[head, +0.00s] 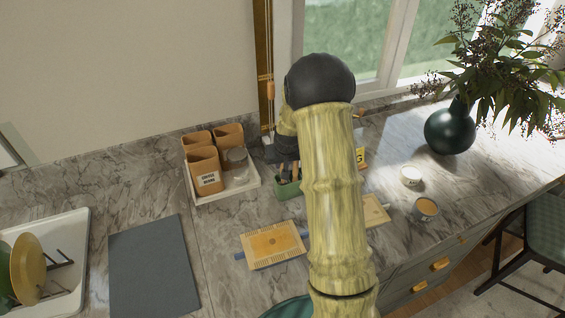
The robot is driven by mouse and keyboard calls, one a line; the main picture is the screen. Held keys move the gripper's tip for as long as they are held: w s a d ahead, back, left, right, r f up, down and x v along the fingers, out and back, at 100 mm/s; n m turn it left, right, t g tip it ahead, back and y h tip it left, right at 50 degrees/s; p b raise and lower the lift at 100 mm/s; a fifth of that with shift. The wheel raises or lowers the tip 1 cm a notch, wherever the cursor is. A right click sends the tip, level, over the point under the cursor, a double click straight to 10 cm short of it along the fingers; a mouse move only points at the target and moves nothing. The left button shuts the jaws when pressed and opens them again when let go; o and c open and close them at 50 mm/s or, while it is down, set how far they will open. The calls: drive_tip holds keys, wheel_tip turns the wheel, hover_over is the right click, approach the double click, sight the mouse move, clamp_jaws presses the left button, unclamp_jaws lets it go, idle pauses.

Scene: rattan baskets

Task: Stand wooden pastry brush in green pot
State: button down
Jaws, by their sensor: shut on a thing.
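The green pot (289,189) stands on the marble counter, to the right of the white tray, partly hidden by my arm. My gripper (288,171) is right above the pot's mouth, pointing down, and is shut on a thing. Thin brown and dark upright shapes show between the gripper and the pot. They are too small to tell brush from fingers, and I cannot tell whether the held brush is inside the rim. My arm hides the right side of this spot.
A white tray (253,186) with brown canisters (206,171) and a glass jar stands just left of the pot. A candle (426,208), a white jar (411,175) and a dark vase (450,129) stand to the right.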

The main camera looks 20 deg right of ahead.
idle(0.3)
drive_tip(key=c, duration=1.3)
unclamp_jaws()
drive_tip(key=shift+r, duration=0.1)
drive_tip(key=b+v, duration=0.4)
drive_tip(key=v, duration=1.3)
drive_tip(key=shift+r, duration=0.15)
drive_tip(key=s+a+f, duration=0.3)
drive_tip(key=s, duration=0.3)
drive_tip(key=s+a+f+n+g, duration=0.1)
drive_tip(key=s+a+f, duration=0.2)
drive_tip(key=s, duration=0.4)
drive_tip(key=s+a+f+n+g, duration=0.1)
drive_tip(key=s+a+f, duration=0.3)
drive_tip(key=s+a, duration=0.1)
drive_tip(key=shift+s+a+y, duration=0.1)
drive_tip(key=shift+s+y, duration=0.3)
drive_tip(key=shift+s, duration=0.35)
